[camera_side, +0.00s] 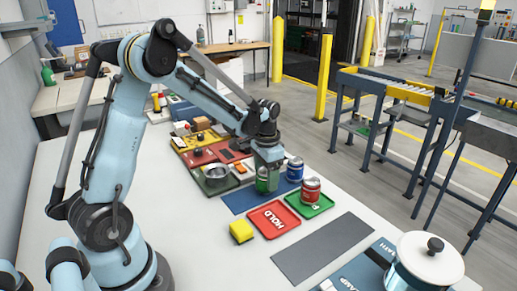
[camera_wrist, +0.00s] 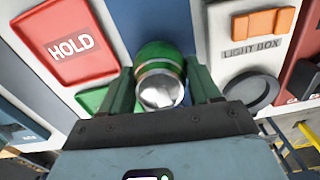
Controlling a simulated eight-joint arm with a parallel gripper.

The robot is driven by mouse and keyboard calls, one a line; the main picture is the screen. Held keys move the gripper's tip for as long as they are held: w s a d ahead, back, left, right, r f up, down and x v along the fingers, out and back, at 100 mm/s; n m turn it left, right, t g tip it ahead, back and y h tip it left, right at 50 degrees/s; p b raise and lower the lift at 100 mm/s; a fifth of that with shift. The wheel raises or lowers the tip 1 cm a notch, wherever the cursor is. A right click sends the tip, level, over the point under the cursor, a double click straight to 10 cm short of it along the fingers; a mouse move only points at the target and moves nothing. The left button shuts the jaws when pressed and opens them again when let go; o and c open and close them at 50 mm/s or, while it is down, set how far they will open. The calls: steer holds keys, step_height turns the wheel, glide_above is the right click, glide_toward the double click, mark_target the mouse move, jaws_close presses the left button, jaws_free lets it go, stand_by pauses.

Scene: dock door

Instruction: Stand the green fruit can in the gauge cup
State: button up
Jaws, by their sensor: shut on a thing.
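My gripper (camera_side: 266,172) is shut on the green can (camera_side: 262,185) above the blue mat. In the wrist view my gripper's fingers (camera_wrist: 162,92) flank the green can (camera_wrist: 159,62), whose shiny metal end faces the camera. The gap between its base and the mat cannot be judged. The cup's inside is partly hidden.
A blue can (camera_side: 295,169) stands close right of my gripper. A red can (camera_side: 311,190) stands on a green tray (camera_side: 321,204). A red HOLD tray (camera_side: 260,217) and a yellow block (camera_side: 241,231) are nearer. A grey mat (camera_side: 318,251) is bare.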

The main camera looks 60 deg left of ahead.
steer(key=shift+r, duration=0.1)
steer(key=shift+r, duration=0.55)
step_height(320, 180, up, 2)
steer(key=shift+r, duration=0.2)
steer(key=s+d+r, duration=0.3)
steer(key=d+r, duration=0.4)
steer(key=d, duration=0.3)
steer(key=s+a+r, duration=0.4)
steer(key=s+a, duration=0.2)
steer(key=a, duration=0.3)
steer(key=shift+m, duration=0.4)
steer(key=shift+s+a+f, duration=0.2)
steer(key=shift+a+f, duration=1.6)
steer(key=shift+a, duration=0.1)
steer(key=shift+s+a+f, duration=0.2)
steer(key=shift+a+f, duration=1.6)
steer(key=shift+a, duration=0.05)
steer(key=shift+s+a+f, duration=0.2)
steer(key=shift+a+f, duration=1.6)
steer(key=shift+a, duration=0.1)
steer(key=shift+f, duration=0.45)
